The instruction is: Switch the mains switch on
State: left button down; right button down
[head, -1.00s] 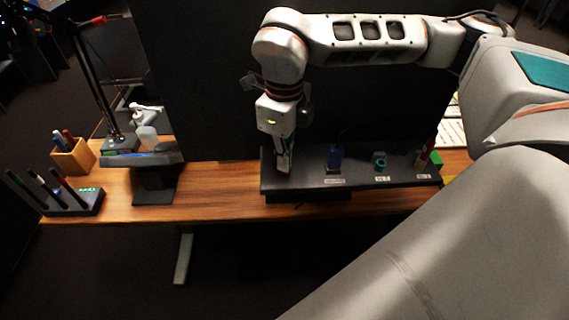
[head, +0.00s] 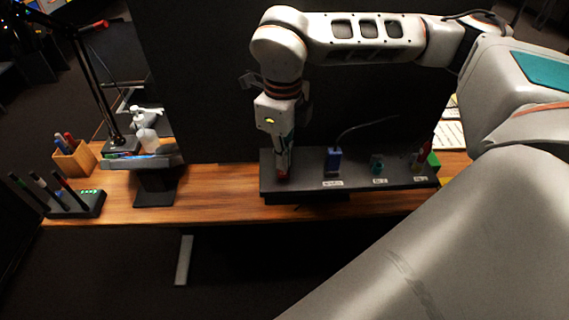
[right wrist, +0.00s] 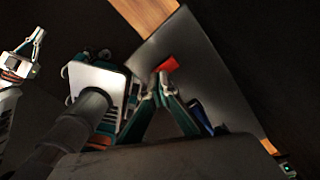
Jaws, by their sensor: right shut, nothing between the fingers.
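The dark panel (head: 306,184) stands on the wooden desk, with a row of labelled controls. A red piece (right wrist: 168,65), which looks like the mains switch, lies just beyond the tips of my right gripper (right wrist: 160,80) in the right wrist view. In the head view my right gripper (head: 282,173) points down at the panel's left end, with red showing at its tips. Its fingers are shut with nothing between them. Touch and the switch's position cannot be told. What looks like my left gripper (right wrist: 36,36) shows at the left of the right wrist view, its opening unclear.
Right of my gripper on the panel are a blue part (head: 334,159) with a dark cable, a teal knob (head: 377,164) and a red part. A green block (head: 433,160) is at the right end. A pen stand (head: 90,205) and a pen box (head: 73,160) are at left.

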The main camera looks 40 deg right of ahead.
aim_at(283, 173)
jog(key=shift+r+p, duration=1.55)
jog(key=shift+r, duration=1)
jog(key=shift+f, duration=0.1)
